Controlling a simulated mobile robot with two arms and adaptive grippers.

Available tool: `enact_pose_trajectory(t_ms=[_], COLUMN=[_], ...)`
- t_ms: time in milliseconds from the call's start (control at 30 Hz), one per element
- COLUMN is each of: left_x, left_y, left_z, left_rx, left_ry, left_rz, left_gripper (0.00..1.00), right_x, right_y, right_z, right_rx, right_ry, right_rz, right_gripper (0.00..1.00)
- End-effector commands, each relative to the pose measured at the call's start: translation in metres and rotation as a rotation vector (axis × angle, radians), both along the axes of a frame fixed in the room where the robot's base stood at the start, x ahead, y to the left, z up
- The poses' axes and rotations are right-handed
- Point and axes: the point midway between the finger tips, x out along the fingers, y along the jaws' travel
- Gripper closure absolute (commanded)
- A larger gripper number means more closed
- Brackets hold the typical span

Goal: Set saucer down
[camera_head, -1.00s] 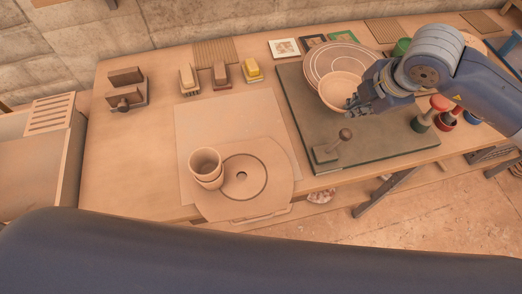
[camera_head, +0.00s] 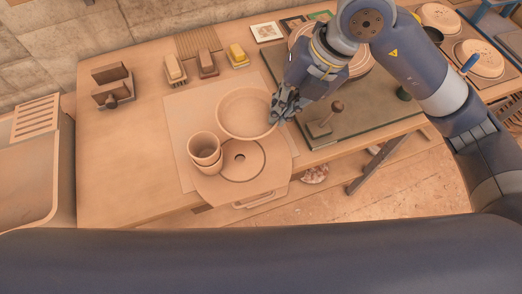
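A clay-coloured saucer (camera_head: 247,112), shaped like a shallow bowl, is in the middle of the view, over the pale sheet and just behind the round-ringed board (camera_head: 264,174). My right gripper (camera_head: 276,110) reaches in from the upper right and is shut on the saucer's right rim. The saucer looks roughly level; I cannot tell whether its underside touches anything. Two stacked clay cups (camera_head: 205,147) stand on the left side of the board. My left gripper is not in view.
A pale sheet (camera_head: 181,120) lies under the board. A dark green mat (camera_head: 355,122) with a knobbed tool (camera_head: 323,122) lies to the right. Brushes and blocks (camera_head: 207,64) line the back.

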Motion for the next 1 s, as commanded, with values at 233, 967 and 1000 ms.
enact_pose_trajectory(t_ms=[233,967,1000], left_x=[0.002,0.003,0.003], left_y=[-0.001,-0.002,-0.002], left_z=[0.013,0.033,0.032], left_rx=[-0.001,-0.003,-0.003], left_ry=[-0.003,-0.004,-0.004], left_rz=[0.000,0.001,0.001], left_gripper=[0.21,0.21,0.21], right_x=[-0.002,-0.001,-0.001], right_y=[-0.001,0.000,0.000], right_z=[-0.061,-0.169,-0.171], right_rx=[-0.003,0.000,0.000], right_ry=[0.010,0.002,0.002], right_rz=[-0.003,-0.002,-0.001], right_gripper=[1.00,1.00,1.00])
